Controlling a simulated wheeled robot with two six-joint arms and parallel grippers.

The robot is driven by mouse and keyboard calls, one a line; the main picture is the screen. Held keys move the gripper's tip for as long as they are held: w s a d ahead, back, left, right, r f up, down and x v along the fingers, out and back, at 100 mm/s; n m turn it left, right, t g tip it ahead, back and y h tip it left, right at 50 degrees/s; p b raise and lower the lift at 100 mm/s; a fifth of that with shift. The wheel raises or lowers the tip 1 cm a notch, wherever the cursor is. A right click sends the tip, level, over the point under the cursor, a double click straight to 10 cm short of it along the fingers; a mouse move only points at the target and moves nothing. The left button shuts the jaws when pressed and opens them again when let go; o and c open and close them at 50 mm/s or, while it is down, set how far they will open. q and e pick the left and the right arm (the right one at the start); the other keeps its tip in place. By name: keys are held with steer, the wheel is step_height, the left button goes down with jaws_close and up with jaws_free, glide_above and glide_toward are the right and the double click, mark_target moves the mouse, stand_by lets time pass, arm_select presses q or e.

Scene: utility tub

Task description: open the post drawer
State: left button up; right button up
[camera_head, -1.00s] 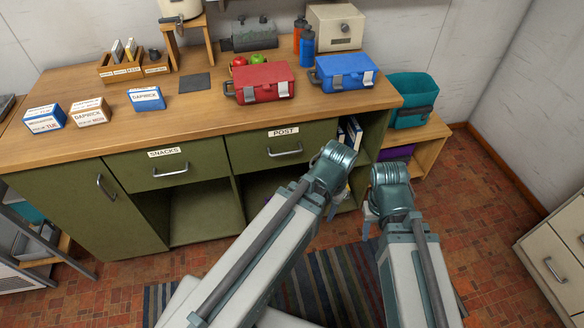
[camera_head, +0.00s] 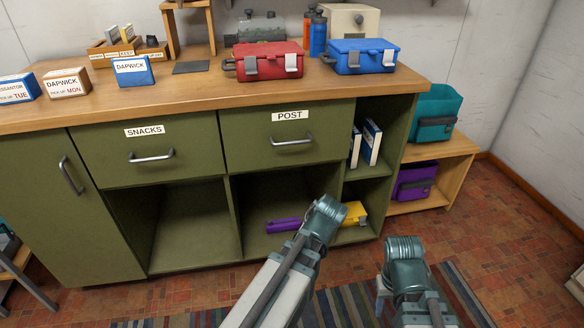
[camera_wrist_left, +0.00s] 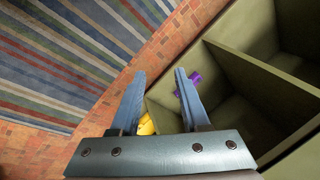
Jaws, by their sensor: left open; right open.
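The post drawer (camera_head: 290,137) is a green drawer front under the counter, labelled POST, with a grey bar handle (camera_head: 291,140). It looks closed, flush with the cabinet. My left gripper (camera_wrist_left: 160,80) is open and empty in the left wrist view, pointing toward the open lower compartments. In the head view its arm ends below the post drawer, apart from the handle, and the wrist hides its fingers. My right gripper (camera_head: 382,290) is mostly hidden behind its wrist, lower right of the drawer and low over the floor, away from the handle.
The snacks drawer (camera_head: 150,157) is closed to the left. A purple item (camera_head: 284,225) and a yellow item (camera_head: 354,213) lie in the lower compartments. Red (camera_head: 266,50) and blue (camera_head: 360,45) boxes stand on the counter (camera_head: 200,88). A striped rug (camera_head: 455,285) covers the floor in front.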

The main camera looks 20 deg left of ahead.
arm_select(q)
steer(key=w+a+r+m+t+y+b, duration=0.1)
steer(key=w+a+r+t+y+b, duration=0.25)
steer(key=w+a+y, duration=0.3)
steer(key=w+d+r+m+t+y, duration=0.2)
steer(key=w+r+t+y, duration=0.1)
steer(key=r, duration=0.4)
steer(key=w+d+r+m+t+y, duration=0.1)
steer(key=w+d+r+t+y, duration=0.2)
steer(key=r, duration=0.5)
steer(key=shift+w+d+m+y, duration=0.25)
steer(key=shift+w+m+y, duration=0.05)
steer(key=shift+m+y, duration=0.1)
arm_select(e)
step_height(320, 180, down, 6)
steer(key=shift+f, duration=0.1)
